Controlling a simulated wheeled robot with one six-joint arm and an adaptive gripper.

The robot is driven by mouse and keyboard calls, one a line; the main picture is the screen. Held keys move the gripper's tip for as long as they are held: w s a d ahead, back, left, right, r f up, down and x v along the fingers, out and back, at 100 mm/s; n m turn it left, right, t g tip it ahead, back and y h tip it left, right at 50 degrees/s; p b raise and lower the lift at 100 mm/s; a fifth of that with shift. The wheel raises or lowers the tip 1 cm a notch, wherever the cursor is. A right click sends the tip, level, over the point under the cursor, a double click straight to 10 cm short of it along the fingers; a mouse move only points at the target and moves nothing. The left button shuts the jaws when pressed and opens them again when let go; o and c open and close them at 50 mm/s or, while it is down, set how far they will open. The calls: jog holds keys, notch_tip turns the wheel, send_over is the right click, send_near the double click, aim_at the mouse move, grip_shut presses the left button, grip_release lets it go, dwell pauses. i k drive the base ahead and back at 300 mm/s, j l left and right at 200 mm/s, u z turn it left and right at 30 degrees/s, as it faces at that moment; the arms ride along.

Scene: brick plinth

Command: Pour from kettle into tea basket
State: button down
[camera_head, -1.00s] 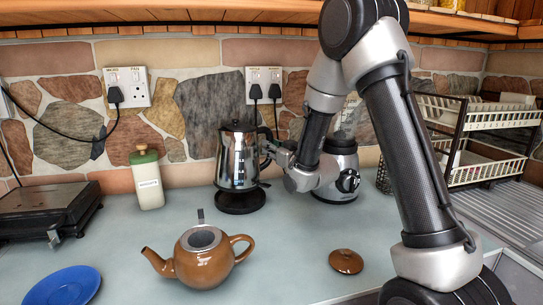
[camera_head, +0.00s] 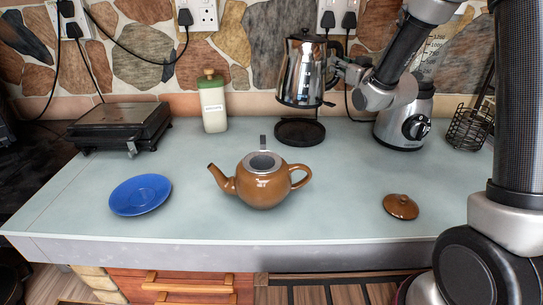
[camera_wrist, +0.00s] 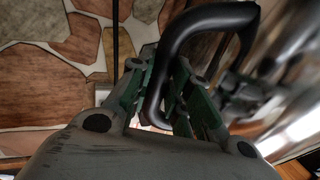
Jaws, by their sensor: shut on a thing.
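The shiny metal kettle (camera_head: 302,72) is held upright above its black round base (camera_head: 299,131), clear of it. My gripper (camera_head: 340,66) is shut on the kettle's black handle at its right side. In the wrist view the handle (camera_wrist: 192,30) passes between my green-padded fingers (camera_wrist: 172,95), and the kettle's body is blurred at the right. The brown teapot (camera_head: 262,186) stands on the counter in front of the kettle base, spout to the left. The grey mesh tea basket (camera_head: 262,162) sits in its open top, with a tab sticking up. The brown lid (camera_head: 401,206) lies to the right.
A blue plate (camera_head: 140,194) lies left of the teapot. A grill (camera_head: 121,127), a green-capped bottle (camera_head: 213,104) and a blender (camera_head: 403,125) stand along the back. The counter (camera_head: 340,215) is clear between teapot and lid.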

aim_at(262, 162)
jog(key=k+j+z, duration=0.25)
jog(key=k+j, duration=0.2)
jog(key=k+j+z, duration=0.3)
jog(key=k+j, duration=0.2)
